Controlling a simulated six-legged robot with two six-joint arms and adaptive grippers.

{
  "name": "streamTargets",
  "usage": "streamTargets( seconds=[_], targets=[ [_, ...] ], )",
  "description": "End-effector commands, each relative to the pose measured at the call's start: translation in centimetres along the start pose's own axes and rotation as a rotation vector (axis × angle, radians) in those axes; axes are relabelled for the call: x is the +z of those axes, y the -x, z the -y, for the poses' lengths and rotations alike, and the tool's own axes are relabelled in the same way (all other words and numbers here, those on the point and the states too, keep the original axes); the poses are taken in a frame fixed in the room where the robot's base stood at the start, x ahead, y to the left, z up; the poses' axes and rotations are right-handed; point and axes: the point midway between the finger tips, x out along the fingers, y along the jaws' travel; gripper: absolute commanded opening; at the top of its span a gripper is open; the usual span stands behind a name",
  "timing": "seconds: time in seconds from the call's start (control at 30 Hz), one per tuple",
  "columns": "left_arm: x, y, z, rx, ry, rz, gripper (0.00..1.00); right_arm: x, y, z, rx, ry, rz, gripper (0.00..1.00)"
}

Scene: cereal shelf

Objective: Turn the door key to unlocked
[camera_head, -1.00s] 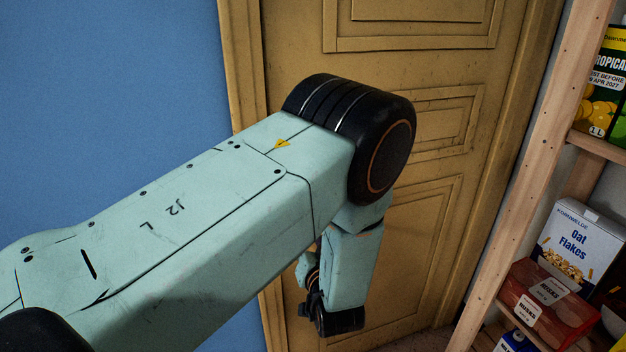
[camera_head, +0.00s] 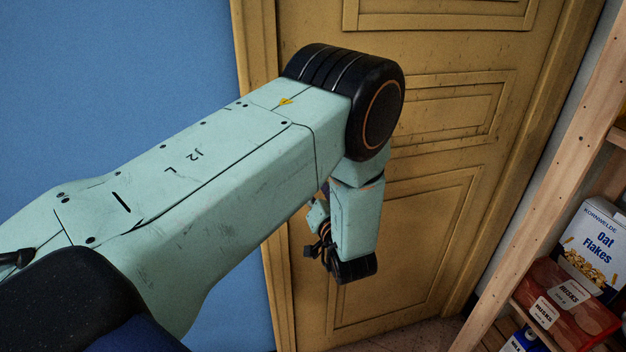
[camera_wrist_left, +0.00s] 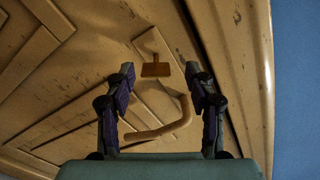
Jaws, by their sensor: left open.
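In the left wrist view, a small brass-coloured key (camera_wrist_left: 155,70) with a flat, squarish head stands out from the yellow-brown wooden door (camera_wrist_left: 100,55). A curved door handle (camera_wrist_left: 160,130) of similar colour shows below it, partly between the finger bases. My left gripper (camera_wrist_left: 160,72) is open, its two fingertips on either side of the key head with visible gaps. I cannot tell whether the tips reach its depth. In the head view the door (camera_head: 420,150) stands behind my left arm, which hides the key and handle. My right gripper is not in view.
A wooden shelf (camera_head: 548,180) stands at the right, holding an Oat Flakes box (camera_head: 597,250) and red Rusks packs (camera_head: 570,305). A blue wall (camera_head: 110,80) is left of the door. Floor shows between door and shelf.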

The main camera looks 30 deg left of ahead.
Motion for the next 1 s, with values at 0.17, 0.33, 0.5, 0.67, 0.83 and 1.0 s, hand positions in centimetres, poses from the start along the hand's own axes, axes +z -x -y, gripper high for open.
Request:
streamTargets(
  seconds=[0.17,0.33,0.5,0.67,0.83,1.0],
  targets=[
    [0.0,-2.0,-0.1,0.0,0.001,0.002,0.55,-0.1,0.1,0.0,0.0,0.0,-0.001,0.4],
    [-0.1,-2.6,-0.3,0.003,0.0,0.0,0.55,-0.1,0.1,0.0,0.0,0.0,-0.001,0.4],
    [-0.2,-2.7,-0.4,0.003,0.0,-0.001,0.55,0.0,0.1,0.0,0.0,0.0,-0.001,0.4],
    [-0.2,-2.7,-0.4,0.003,0.0,0.0,0.44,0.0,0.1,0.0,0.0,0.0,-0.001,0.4],
    [-0.1,-2.7,-0.4,0.003,0.0,0.0,0.29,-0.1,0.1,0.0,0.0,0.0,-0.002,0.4],
    [-0.1,-2.7,-0.4,0.003,0.0,0.0,0.15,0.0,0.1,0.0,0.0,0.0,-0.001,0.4]
  ],
)
